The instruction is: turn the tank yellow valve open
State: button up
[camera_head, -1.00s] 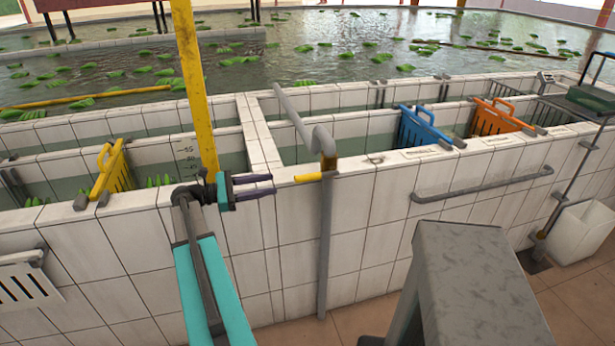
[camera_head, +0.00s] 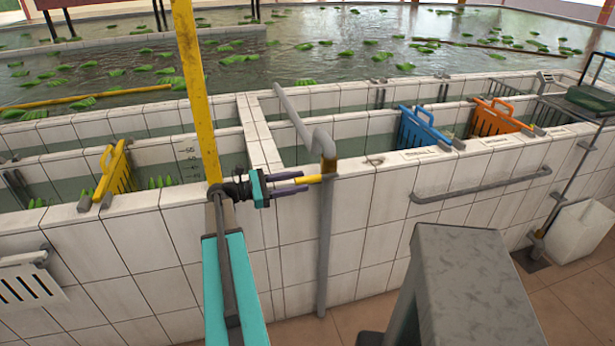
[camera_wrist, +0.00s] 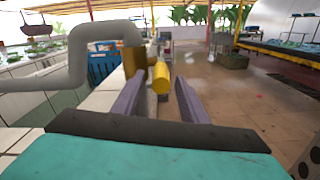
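The yellow valve handle (camera_head: 314,179) is a short bar pointing left from the brownish valve collar (camera_head: 329,165) on a grey pipe. The pipe (camera_head: 324,240) runs down the front of the tiled tank. My gripper (camera_head: 305,181) is at the free end of the handle, with its two purple fingers spread apart. In the wrist view the yellow handle (camera_wrist: 161,78) points toward me between the fingertips, with a gap visible on each side. The fingers (camera_wrist: 157,88) are open and do not appear to touch it.
The white tiled tank wall (camera_head: 375,230) stands close behind my gripper. A yellow post (camera_head: 196,90) rises at left. A grey rail (camera_head: 480,188) sticks out from the wall at right. Yellow (camera_head: 117,170), blue (camera_head: 416,130) and orange (camera_head: 490,118) slotted panels stand in the tank.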

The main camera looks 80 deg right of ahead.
aim_at(307, 180)
jog(key=shift+p+x, duration=0.4)
jog(key=shift+x, duration=1.5)
